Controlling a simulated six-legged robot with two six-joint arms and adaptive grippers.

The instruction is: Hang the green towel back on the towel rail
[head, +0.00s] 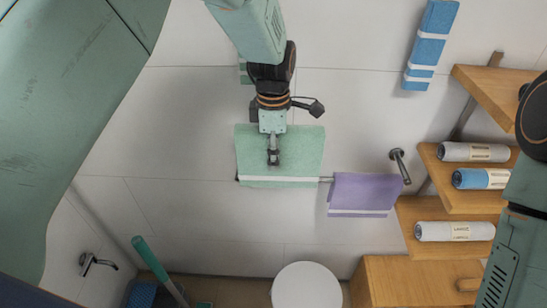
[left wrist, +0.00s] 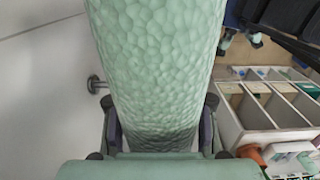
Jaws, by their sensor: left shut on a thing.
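The green towel (head: 305,150) is spread out at the left part of the towel rail (head: 326,180), with a white stripe along its lower edge. My left gripper (head: 273,160) is shut on it near the middle. In the left wrist view, the textured green towel (left wrist: 160,65) runs up between the two fingers (left wrist: 160,128). The towel covers the left part of the rail. I cannot tell whether it lies over the bar or in front of it. My right gripper is out of view; only part of my right arm shows at the right edge.
A purple towel (head: 362,192) hangs on the rail, right of the green one, near the wall mount (head: 398,160). A blue striped towel (head: 428,50) is higher up. Wooden shelves (head: 430,207) with rolled towels stand at right. A round white lid (head: 306,287) is below.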

